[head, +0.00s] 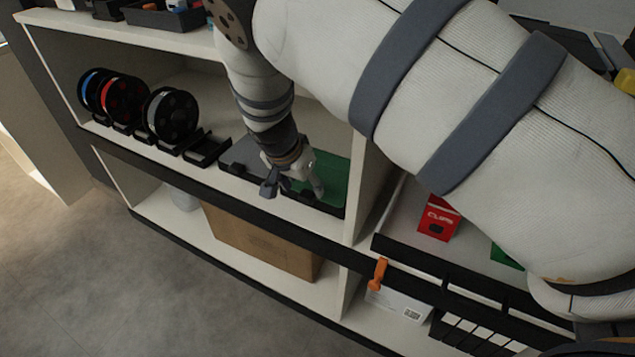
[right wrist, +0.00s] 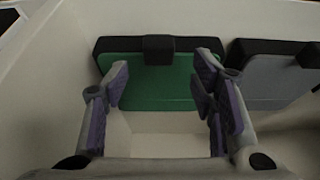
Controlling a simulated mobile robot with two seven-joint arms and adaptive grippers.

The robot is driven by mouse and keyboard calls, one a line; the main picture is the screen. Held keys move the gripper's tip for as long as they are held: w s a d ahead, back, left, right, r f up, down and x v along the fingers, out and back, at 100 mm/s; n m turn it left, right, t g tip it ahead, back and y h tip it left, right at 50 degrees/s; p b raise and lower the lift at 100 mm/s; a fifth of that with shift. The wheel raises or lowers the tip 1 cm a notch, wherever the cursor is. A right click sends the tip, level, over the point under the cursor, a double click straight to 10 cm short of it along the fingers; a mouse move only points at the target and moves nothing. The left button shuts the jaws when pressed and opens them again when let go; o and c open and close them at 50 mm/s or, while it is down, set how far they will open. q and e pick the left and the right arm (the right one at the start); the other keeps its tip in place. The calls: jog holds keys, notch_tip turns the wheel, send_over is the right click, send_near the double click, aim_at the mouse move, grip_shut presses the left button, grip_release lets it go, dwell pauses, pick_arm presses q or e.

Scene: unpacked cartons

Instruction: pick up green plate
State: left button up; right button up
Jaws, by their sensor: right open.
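The green plate (head: 333,178) lies on the middle shelf at its right end, beside the upright divider. It rests in a black holder, and my right arm hides part of it in the head view. In the right wrist view the green plate (right wrist: 157,85) lies ahead of and between the fingers, with a black block at its far edge. My right gripper (head: 293,188) is open at the plate; its purple-padded fingers (right wrist: 160,90) show on either side with nothing between the pads. I cannot tell whether the fingers touch the plate. My left gripper is not in view.
A grey plate (right wrist: 270,75) in a black holder sits beside the green one. Several spools (head: 125,100) stand farther left on the shelf. The divider (head: 370,185) is close on the right. A cardboard box (head: 260,240) is below; a red box (head: 437,218) stands right.

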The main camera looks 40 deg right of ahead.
aim_at(308, 192)
jog(key=x, duration=0.3)
jog(key=shift+d+f, duration=0.2)
jog(key=shift+f, duration=0.15)
grip_shut()
jog(key=shift+r, duration=0.1)
jog(key=shift+r, duration=0.45)
jog(key=v, duration=0.3)
jog(key=s+a, duration=0.3)
jog(key=a, duration=0.4)
jog(key=s+a+b, duration=0.1)
jog(key=s+a, duration=0.2)
jog(key=a, duration=0.5)
jog(key=shift+s+a+f, duration=0.15)
jog(key=shift+s+a, duration=0.05)
jog(key=shift+a, duration=0.1)
